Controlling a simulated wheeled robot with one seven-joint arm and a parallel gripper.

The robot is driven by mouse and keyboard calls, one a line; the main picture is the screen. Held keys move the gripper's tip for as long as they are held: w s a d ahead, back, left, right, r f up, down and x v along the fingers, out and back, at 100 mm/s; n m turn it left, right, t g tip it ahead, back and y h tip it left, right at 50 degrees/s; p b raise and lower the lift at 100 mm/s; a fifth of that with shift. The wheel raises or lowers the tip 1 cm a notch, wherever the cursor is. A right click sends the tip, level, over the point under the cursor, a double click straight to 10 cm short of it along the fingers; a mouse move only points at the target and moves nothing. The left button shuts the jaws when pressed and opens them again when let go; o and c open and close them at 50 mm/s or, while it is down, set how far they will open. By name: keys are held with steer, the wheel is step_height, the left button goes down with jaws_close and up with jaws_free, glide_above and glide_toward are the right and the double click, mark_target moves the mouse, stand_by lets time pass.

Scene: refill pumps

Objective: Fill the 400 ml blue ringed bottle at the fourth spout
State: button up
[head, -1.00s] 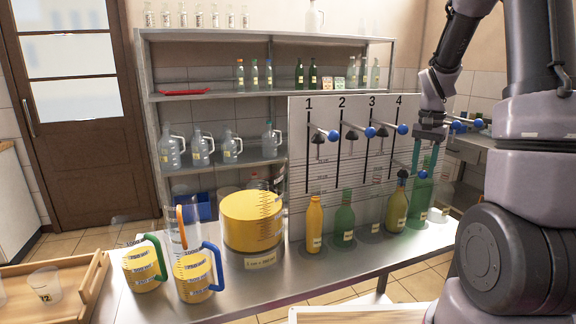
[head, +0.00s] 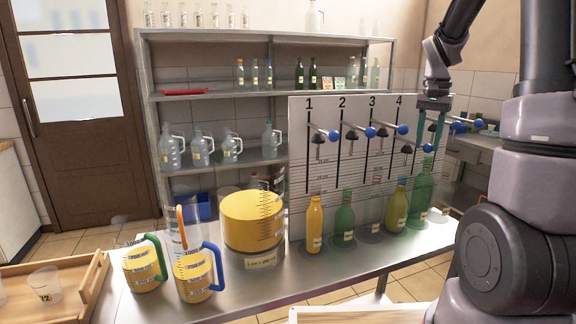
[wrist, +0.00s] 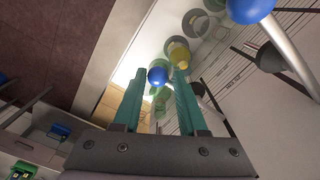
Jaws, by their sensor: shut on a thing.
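My gripper (head: 429,143) is shut on the blue ball knob (head: 428,148) of the lever at the fourth spout; the knob also shows between the teal fingers in the wrist view (wrist: 158,76). The dark fourth spout (head: 406,148) is above an olive-yellow bottle (head: 395,210), with a gap between them. This bottle stands upright on the counter, and its neck seems bluish, but I cannot clearly make out a ring or its volume mark. A taller green bottle (head: 421,190) stands just right of it.
The numbered board (head: 300,170) carries other blue-knobbed levers. A yellow bottle (head: 314,225) and green bottle (head: 344,216) stand under spouts 1 and 2. A big yellow container (head: 250,220) and yellow-filled jugs (head: 195,278) occupy the counter's left. The front counter (head: 330,272) is clear.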

steer(key=r, duration=0.5)
steer(key=shift+d+r, duration=0.2)
steer(key=shift+d, duration=0.2)
steer(key=o, duration=0.7)
steer(key=shift+r, duration=0.25)
steer(key=o, duration=0.4)
steer(key=shift+d, duration=0.1)
steer(key=shift+f, duration=0.1)
steer(key=shift+w+r, duration=0.1)
steer(key=shift+r, duration=0.25)
steer(key=r, duration=1.7)
steer(key=shift+a, duration=0.2)
